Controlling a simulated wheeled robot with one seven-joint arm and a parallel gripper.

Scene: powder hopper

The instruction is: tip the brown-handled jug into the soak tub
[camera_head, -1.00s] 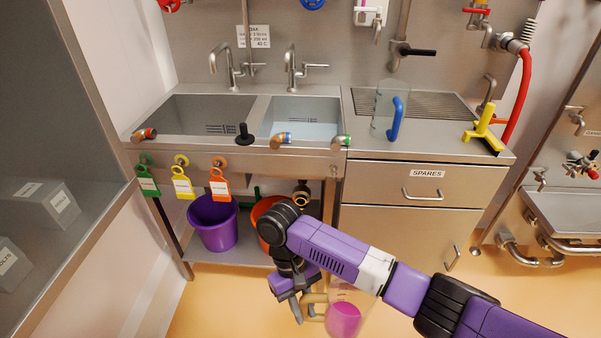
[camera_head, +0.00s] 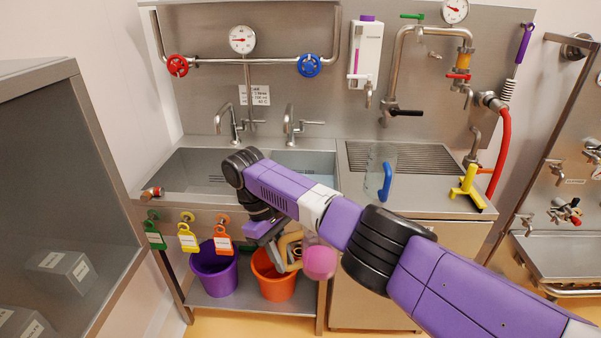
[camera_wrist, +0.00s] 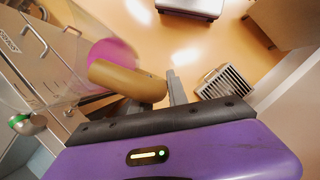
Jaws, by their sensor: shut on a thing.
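My gripper (camera_head: 277,247) is shut on the tan-brown handle (camera_head: 291,244) of a clear jug with pink liquid (camera_head: 320,262). The jug hangs in front of the sink unit, below its front rim and right of the orange bucket. The wrist view shows the handle (camera_wrist: 125,81) between my fingers (camera_wrist: 152,98) and the pink liquid behind it. The sink unit has a left basin (camera_head: 195,170) and a right basin (camera_head: 316,162), partly hidden by my arm. A partly legible sign (camera_head: 255,95) hangs above. I cannot tell which basin is the soak tub.
A clear jug with a blue handle (camera_head: 385,182) and a yellow fitting (camera_head: 466,188) stand on the right-hand counter. Taps (camera_head: 290,125) rise behind the basins. Purple (camera_head: 214,272) and orange (camera_head: 272,282) buckets sit on the lower shelf. Coloured tags (camera_head: 188,238) hang from the front.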

